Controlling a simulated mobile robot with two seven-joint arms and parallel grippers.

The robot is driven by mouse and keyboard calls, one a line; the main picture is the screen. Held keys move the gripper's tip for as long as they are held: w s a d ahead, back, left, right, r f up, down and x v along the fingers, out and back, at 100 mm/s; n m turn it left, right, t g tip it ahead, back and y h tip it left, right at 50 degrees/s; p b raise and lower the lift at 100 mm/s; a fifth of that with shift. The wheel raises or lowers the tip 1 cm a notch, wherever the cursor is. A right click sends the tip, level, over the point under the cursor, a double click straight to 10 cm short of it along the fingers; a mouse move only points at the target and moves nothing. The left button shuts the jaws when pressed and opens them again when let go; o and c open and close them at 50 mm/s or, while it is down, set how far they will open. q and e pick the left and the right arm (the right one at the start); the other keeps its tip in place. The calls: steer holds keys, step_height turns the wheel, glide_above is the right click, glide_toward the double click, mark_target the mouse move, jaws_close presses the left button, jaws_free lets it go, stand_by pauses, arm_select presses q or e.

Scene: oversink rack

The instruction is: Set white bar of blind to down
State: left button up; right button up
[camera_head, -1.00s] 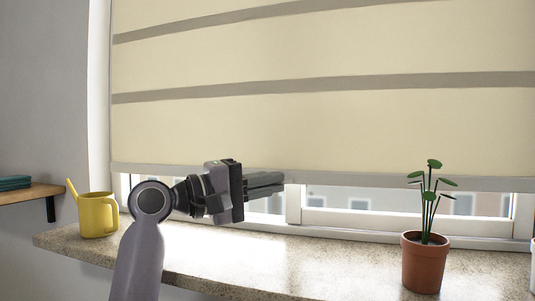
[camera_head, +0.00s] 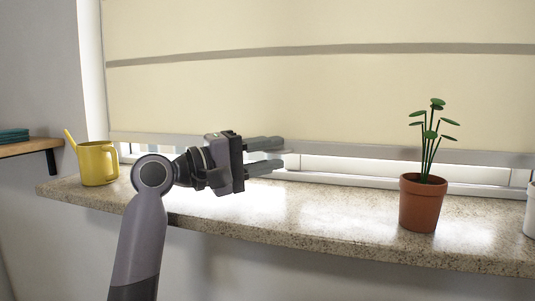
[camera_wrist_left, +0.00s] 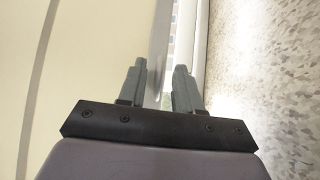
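The blind (camera_head: 300,95) is cream with a grey stripe and hangs over most of the window. Its pale bottom bar (camera_head: 400,152) runs across just above the lower window frame, with a narrow strip of glass below it. My left gripper (camera_head: 266,155) is open at the bar, left of the middle of the window, its fingers apart one above the other. In the left wrist view the bar (camera_wrist_left: 160,45) runs up ahead, in line with the gap between the open fingers (camera_wrist_left: 158,85). I cannot tell whether a finger touches it. My right gripper is not in view.
Below is a speckled stone sill (camera_head: 320,215). A yellow watering can (camera_head: 97,165) stands at its left end. A potted plant (camera_head: 421,205) stands at the right, and a white pot (camera_head: 530,215) is at the right edge. A wooden shelf (camera_head: 30,146) is at far left.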

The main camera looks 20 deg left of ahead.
arm_select(q)
steer(key=shift+s+a, duration=0.1)
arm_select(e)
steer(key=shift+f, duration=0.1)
arm_select(q)
steer(key=shift+s+a, duration=0.2)
steer(key=shift+a, duration=0.05)
steer(key=v, duration=0.6)
steer(key=shift+s+a, duration=0.1)
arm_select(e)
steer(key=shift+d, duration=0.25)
